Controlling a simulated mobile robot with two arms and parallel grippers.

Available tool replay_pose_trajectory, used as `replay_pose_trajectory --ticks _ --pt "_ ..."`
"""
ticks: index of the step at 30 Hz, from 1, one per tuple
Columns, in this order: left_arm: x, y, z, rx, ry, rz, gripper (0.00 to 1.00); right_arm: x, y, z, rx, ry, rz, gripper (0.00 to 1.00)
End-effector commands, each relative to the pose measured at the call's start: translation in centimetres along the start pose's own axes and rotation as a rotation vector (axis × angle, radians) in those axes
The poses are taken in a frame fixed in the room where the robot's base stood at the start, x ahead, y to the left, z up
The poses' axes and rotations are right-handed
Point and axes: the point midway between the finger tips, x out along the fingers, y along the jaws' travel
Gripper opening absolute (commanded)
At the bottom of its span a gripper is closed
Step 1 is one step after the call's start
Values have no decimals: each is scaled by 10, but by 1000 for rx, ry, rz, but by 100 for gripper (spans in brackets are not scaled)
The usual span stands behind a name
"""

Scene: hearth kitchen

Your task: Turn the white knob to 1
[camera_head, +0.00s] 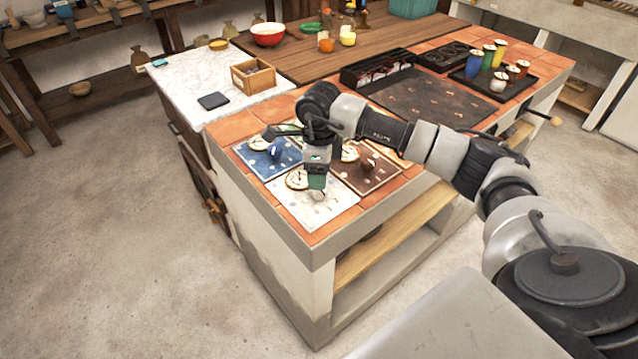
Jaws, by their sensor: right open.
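The white panel (287,207) lies flat at the front corner of the tiled counter. Its round dial (296,179) shows at the panel's back edge; its marks are too small to read. The white knob (319,196) sits on the panel right of the dial, partly hidden by my gripper. My right gripper (317,184) points down over the knob, with its tips at or just above it. It is open; I cannot tell whether it touches the knob. My left gripper is not in view.
A blue panel with a blue knob (277,151) and a brown panel with a brown knob (368,163) lie close behind the white one. My right arm reaches across the counter's right part.

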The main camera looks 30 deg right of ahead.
Motion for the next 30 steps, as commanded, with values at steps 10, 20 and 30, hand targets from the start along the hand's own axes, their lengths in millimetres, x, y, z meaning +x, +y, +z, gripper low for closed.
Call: replay_pose_trajectory --ticks 10,20,30 --pt "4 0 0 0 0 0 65 -50 0 0 -1 -1 0 65" --pt "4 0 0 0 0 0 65 -54 0 0 0 1 1 65" --pt "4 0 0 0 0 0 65 -50 5 6 -10 -24 13 65"
